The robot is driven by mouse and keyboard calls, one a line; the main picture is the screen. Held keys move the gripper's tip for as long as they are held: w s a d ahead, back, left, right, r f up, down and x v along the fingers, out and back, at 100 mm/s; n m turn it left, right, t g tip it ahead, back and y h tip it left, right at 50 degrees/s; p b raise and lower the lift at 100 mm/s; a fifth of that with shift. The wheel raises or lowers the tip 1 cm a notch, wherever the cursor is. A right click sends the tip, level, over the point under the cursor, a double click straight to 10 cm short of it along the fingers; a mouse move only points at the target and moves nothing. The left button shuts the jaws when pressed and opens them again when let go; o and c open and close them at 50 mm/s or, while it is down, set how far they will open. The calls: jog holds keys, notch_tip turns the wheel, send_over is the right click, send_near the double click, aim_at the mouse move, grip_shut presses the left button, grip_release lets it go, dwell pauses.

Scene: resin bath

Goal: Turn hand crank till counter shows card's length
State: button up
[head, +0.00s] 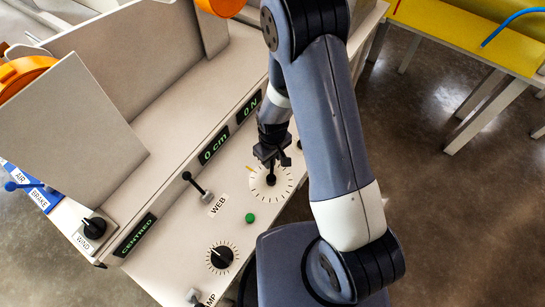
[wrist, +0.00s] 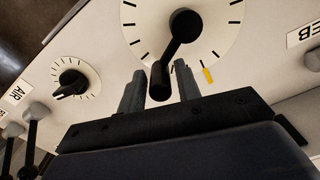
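The hand crank (wrist: 181,40) is a black arm with a hub and an end knob, mounted on a white dial (wrist: 225,30) with black ticks and a yellow mark. In the head view the dial (head: 285,190) lies on the sloping panel, and my gripper (head: 270,158) is over it. In the wrist view my gripper's fingers (wrist: 160,90) stand apart on either side of the crank's end knob, apparently with a little space beside it. The counter (head: 213,146) reads 0 cm in green. I see no card with a length in either view.
Other panel parts are a 0 N display (head: 249,106), a CENTRED display (head: 135,235), a WEB lever (head: 195,186), a green button (head: 250,217), a lower dial (head: 221,257) and a WIND knob (head: 93,227). A yellow table (head: 470,35) stands at the upper right, with open floor below.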

grip_shut()
jog(key=shift+d+f, duration=0.1)
jog(key=m, duration=0.1)
jog(key=d+m+b, duration=0.1)
jog(key=m+b, duration=0.1)
jog(key=shift+s+d+f+m, duration=0.15)
jog(key=shift+s+d+m, duration=0.1)
jog(key=shift+s+m, duration=0.1)
jog(key=m+b, duration=0.1)
jog(key=s+d+m, duration=0.1)
jog(key=m, duration=0.1)
jog(key=m+b, duration=0.1)
jog(key=shift+s+d+m+b, duration=0.25)
jog(key=shift+d+b, duration=0.1)
jog(key=s+m+b, duration=0.1)
jog(key=m, duration=0.1)
jog(key=s+d+m, duration=0.1)
jog(key=m, duration=0.1)
jog(key=shift+b, duration=0.35)
jog(key=shift+s+d+m+b, duration=0.1)
jog(key=shift+s+m+b, duration=0.35)
jog(key=shift+m, duration=0.85)
jog(key=shift+s+d+m+b, duration=0.15)
jog(key=shift+s+m, duration=0.5)
jog(key=shift+m, duration=0.65)
jog(key=shift+a, duration=0.1)
